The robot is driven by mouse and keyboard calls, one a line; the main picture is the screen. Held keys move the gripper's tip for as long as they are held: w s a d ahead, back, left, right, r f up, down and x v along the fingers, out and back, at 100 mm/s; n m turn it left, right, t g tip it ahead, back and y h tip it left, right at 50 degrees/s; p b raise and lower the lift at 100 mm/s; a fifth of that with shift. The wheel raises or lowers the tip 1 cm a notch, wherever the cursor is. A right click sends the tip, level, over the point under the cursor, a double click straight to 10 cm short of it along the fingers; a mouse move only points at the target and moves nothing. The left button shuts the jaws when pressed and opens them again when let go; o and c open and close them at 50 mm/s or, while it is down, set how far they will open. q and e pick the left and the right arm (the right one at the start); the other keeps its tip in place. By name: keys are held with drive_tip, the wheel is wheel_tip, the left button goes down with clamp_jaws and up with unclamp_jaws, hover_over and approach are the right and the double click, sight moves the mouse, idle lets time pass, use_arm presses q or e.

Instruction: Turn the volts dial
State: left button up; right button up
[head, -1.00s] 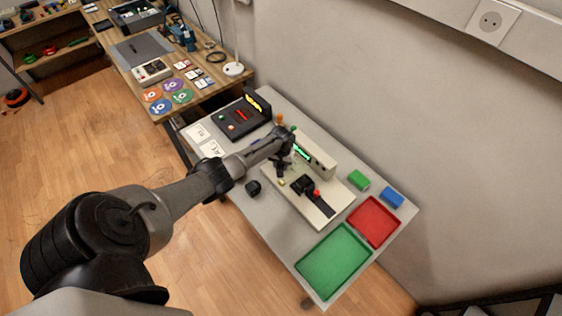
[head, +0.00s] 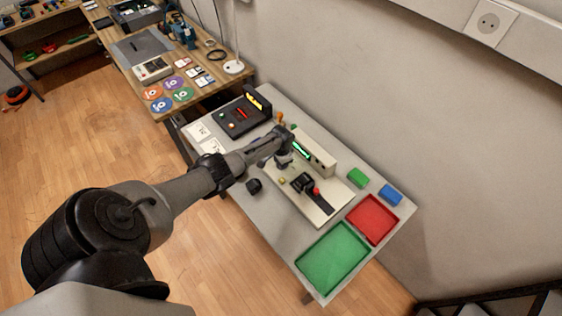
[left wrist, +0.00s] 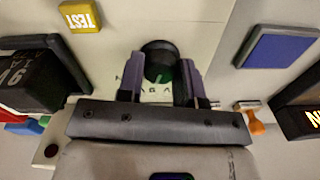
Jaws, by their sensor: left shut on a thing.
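A dark round dial knob (left wrist: 158,56) stands on the beige tester panel in the left wrist view, with partly covered lettering beside it. I cannot read the lettering in full. My left gripper (left wrist: 160,84) has its two fingers on either side of the knob and is shut on it. In the head view my left gripper (head: 283,161) is down at the beige tester (head: 318,160) and hides the knob. A yellow TEST button (left wrist: 80,16) is on the panel. My right gripper is not in view.
A red tray (head: 373,220) and a green tray (head: 333,258) lie at the table's near right end. Green (head: 358,178) and blue (head: 390,195) blocks lie behind them. A black block (head: 254,186) sits in front of the tester. A black console (head: 241,113) is at the left.

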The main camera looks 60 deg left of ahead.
use_arm(q)
drive_tip(key=shift+m, duration=0.5)
drive_tip(key=o, duration=0.9)
drive_tip(key=shift+r+p, duration=0.3)
drive_tip(key=shift+r, duration=0.3)
drive_tip(key=shift+d+r+p, duration=0.2)
drive_tip(key=shift+r+p, duration=1.2)
drive_tip(key=shift+r, duration=4.9)
